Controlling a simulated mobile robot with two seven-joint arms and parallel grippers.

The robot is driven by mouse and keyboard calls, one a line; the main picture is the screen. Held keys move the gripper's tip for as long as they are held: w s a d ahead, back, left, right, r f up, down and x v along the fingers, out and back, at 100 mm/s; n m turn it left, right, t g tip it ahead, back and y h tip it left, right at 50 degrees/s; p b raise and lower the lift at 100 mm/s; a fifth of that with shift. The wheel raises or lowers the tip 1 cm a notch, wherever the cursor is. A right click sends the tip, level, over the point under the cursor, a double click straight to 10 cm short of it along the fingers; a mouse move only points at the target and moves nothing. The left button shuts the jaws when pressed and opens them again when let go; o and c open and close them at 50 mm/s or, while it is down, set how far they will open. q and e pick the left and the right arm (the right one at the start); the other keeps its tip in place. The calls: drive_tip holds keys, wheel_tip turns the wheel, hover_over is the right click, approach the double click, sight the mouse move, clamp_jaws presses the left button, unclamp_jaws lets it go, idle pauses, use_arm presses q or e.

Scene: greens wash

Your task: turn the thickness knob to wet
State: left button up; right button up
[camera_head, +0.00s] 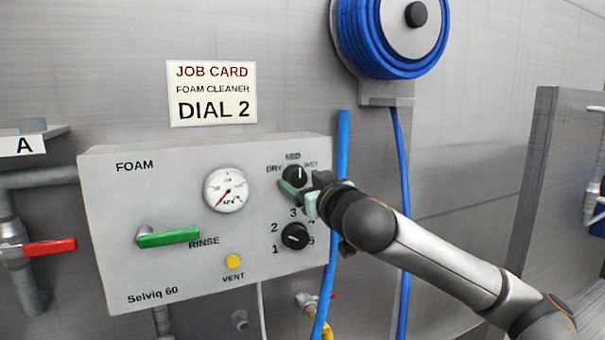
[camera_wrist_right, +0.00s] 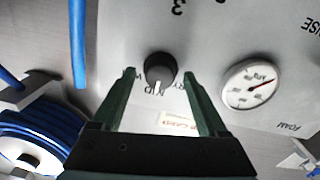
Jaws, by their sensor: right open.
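The thickness knob (camera_head: 295,174) is a round black knob at the upper right of the grey FOAM panel (camera_head: 130,215), under the labels DRY, MID and WET. In the right wrist view the knob (camera_wrist_right: 161,66) shows its white pointer mark toward MID; the picture is upside down there. My right gripper (camera_head: 299,193) is open at the panel, by the knob. In the wrist view its two dark green fingers (camera_wrist_right: 158,78) stand apart, one on each side of the knob, with gaps showing. Whether they touch it cannot be told. My left gripper is not in view.
A numbered black dial (camera_head: 295,235) sits just below, partly near my right wrist. A gauge (camera_head: 226,190), a green RINSE lever (camera_head: 168,237) and a yellow VENT button (camera_head: 233,261) are on the panel. A blue hose (camera_head: 337,210) runs down at the panel's right edge.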

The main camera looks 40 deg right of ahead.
drive_tip(key=shift+w, duration=0.1)
drive_tip(key=shift+c, duration=0.3)
clamp_jaws()
idle(0.4)
